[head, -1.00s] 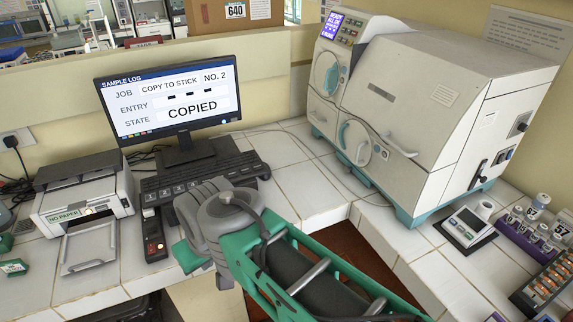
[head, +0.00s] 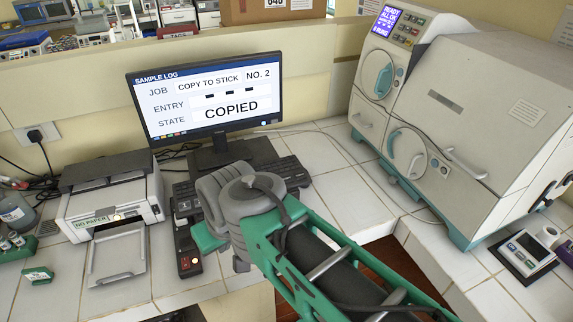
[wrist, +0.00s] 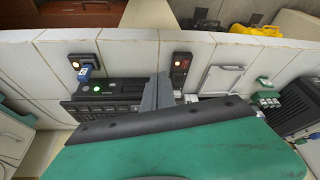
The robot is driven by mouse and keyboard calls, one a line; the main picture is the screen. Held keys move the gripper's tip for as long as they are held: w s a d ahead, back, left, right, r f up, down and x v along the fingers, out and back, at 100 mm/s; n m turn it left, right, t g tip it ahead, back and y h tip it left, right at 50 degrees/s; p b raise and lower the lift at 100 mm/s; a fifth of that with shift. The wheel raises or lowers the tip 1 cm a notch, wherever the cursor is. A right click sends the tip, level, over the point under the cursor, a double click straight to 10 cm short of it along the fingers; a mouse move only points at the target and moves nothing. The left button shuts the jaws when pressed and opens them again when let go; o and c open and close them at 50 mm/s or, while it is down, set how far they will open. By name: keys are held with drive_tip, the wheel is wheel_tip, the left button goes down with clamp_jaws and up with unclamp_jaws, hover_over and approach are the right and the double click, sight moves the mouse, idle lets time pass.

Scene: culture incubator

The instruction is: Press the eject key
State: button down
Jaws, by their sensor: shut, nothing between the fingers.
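My gripper (wrist: 158,94) shows in the wrist view as grey fingers close together, with nothing between them, over the area beside the black keyboard (wrist: 100,108). In the head view my wrist hides the fingers. The wrist view shows a small dark unit (wrist: 82,62) with an amber light and a blue stick at its edge. A lit green-white spot (wrist: 97,89) shows below the stick. I cannot read which control is the eject key. The monitor (head: 208,98) reads "COPY TO STICK", "NO. 2" and "COPIED".
A dark box (head: 190,262) with a lit red-orange button stands left of my wrist. The printer (head: 112,195), marked "NO PAPER", is farther left. The large white machine (head: 460,110) stands at right. White tiles (head: 335,200) are clear between keyboard and machine.

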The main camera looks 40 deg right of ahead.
drive_tip(key=m+t+h+b, duration=0.25)
drive_tip(key=m+t, duration=0.25)
drive_tip(key=m, duration=0.6)
hover_over(301, 177)
drive_tip(key=shift+d+y+b, duration=0.1)
drive_tip(key=shift+y+b, duration=0.25)
drive_tip(key=shift+s, duration=0.1)
wheel_tip(301, 177, down, 9)
drive_tip(key=b, duration=0.6)
drive_tip(key=shift+r, duration=0.1)
drive_tip(key=shift+f+b, duration=0.35)
drive_tip(key=shift+f, duration=0.05)
